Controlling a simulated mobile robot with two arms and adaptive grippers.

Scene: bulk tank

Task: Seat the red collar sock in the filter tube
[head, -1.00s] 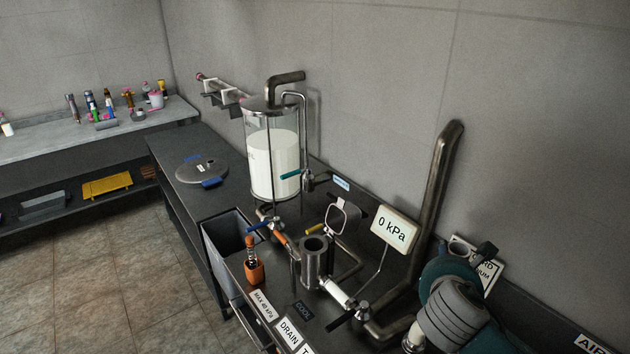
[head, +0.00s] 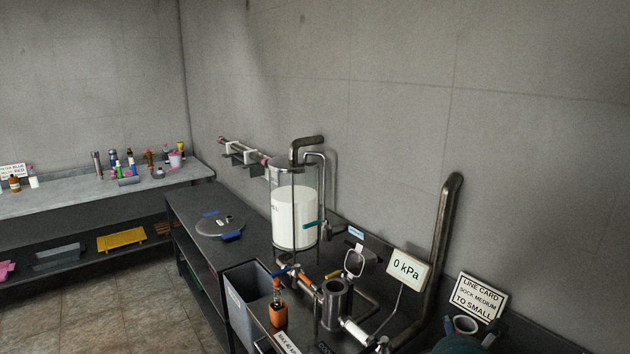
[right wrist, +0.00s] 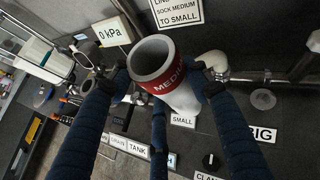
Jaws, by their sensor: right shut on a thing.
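The sock has a grey ring (right wrist: 154,60) on top, a red collar (right wrist: 170,80) with partly visible white lettering starting "MEDI", and a white body below. My right gripper (right wrist: 163,90) is shut on it, with dark fingers on both sides of the collar. In the head view the sock's ring (head: 465,325) shows at the lower right, above my right gripper (head: 462,344), which is mostly cut off. The filter tube (head: 336,302) is an upright, open-topped steel cylinder on the bench, left of the sock and well apart from it. My left gripper is out of view.
A 0 kPa sign (head: 406,268) and a thick upright pipe (head: 440,235) stand between tube and sock. A line card (head: 481,296) reads "sock medium to small". An orange holder (head: 278,314), an open bin (head: 247,290) and a clear tank (head: 294,215) lie left of the tube.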

